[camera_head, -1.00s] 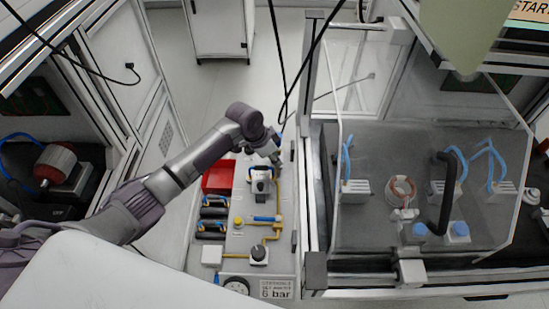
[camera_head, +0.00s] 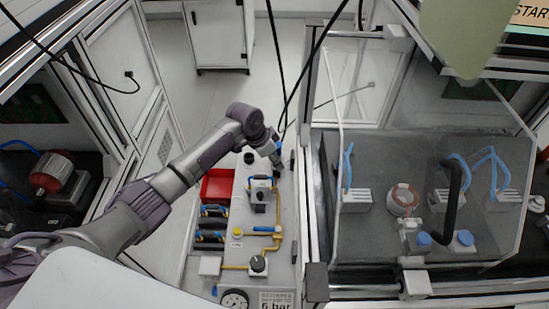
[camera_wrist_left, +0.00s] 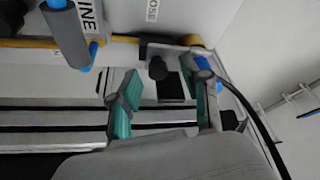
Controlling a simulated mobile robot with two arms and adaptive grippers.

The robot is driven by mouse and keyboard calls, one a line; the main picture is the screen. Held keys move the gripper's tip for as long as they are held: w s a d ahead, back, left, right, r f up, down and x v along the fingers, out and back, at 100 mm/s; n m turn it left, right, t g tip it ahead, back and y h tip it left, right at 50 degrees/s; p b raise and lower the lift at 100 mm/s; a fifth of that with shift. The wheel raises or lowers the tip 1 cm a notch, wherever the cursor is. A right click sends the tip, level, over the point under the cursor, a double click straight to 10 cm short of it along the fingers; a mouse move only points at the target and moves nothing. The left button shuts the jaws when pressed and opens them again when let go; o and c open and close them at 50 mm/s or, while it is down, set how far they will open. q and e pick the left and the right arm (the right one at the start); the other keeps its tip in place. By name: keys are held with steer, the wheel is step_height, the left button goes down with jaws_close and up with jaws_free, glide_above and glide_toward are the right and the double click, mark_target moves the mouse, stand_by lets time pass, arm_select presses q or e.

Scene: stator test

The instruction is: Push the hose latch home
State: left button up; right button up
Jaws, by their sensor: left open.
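My left gripper (camera_head: 277,158) reaches over the far right corner of the grey pneumatic panel (camera_head: 245,255). In the left wrist view my left gripper (camera_wrist_left: 167,85) is open, its teal-padded fingers apart. Between and beyond the fingers is a black knob (camera_wrist_left: 158,68) on a small metal bracket, by a label partly reading "OSE"; it looks like the hose latch. A blue hose piece (camera_wrist_left: 213,60) lies close to the right finger. I see nothing held between the fingers. Whether a finger touches the latch, and how far in it sits, I cannot tell. My right gripper is not in view.
A clear-walled test enclosure (camera_head: 375,240) stands to the right. A grey-sleeved blue bar (camera_wrist_left: 67,35) shows at the wrist view's upper left. Open floor lies beyond.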

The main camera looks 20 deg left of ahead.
arm_select(q)
steer(key=v, duration=1.2)
steer(key=shift+w, duration=0.1)
